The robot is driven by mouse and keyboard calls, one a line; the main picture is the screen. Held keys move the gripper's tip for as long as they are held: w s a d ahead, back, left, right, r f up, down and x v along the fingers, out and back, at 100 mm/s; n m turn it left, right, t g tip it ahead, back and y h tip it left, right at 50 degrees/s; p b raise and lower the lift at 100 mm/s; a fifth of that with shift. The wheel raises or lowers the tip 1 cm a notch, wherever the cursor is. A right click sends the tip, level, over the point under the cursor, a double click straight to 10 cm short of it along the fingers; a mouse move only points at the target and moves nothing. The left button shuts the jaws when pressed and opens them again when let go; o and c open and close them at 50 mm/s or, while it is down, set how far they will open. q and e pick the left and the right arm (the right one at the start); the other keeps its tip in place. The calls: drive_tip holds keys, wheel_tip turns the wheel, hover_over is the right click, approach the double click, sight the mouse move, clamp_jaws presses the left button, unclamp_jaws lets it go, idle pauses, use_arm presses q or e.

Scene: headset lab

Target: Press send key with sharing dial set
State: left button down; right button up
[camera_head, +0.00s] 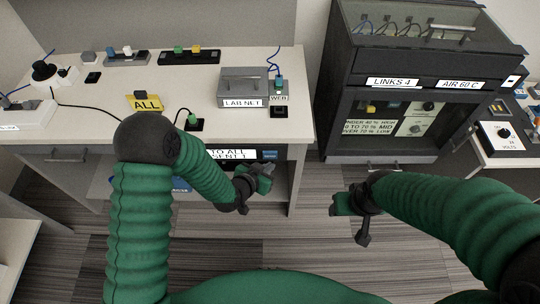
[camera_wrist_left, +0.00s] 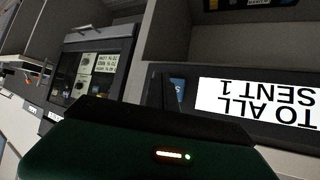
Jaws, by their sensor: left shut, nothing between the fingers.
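A display reading "TO ALL SENT 1" (camera_head: 232,154) sits under the front edge of the desk, partly behind my left arm; it shows upside down in the left wrist view (camera_wrist_left: 262,103). A yellow "ALL" label (camera_head: 146,103) lies on the desk just behind my left elbow. A small black box with a green button (camera_head: 194,121) stands near the front edge; I cannot tell if it is the send key. I cannot make out the sharing dial for certain. My left gripper (camera_head: 262,178) is shut and empty, in front of the desk, below the display. My right gripper (camera_head: 340,206) hangs over the floor, its jaw unclear.
The desk (camera_head: 95,140) also bears a grey "LAB NET" box (camera_head: 245,92), a black "WEB" unit (camera_head: 279,111), button bars at the back and cables. A dark cabinet (camera_head: 390,145) labelled "LINKS 4" stands to the right. Open floor lies between.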

use_arm(q)
drive_tip(key=s, duration=0.4)
drive_tip(key=shift+s, duration=0.15)
idle(2.4)
drive_tip(key=s+b, duration=0.3)
drive_tip(key=b, duration=0.5)
drive_tip(key=shift+s, duration=0.35)
drive_tip(key=w, duration=0.8)
drive_tip(key=shift+w, duration=0.4)
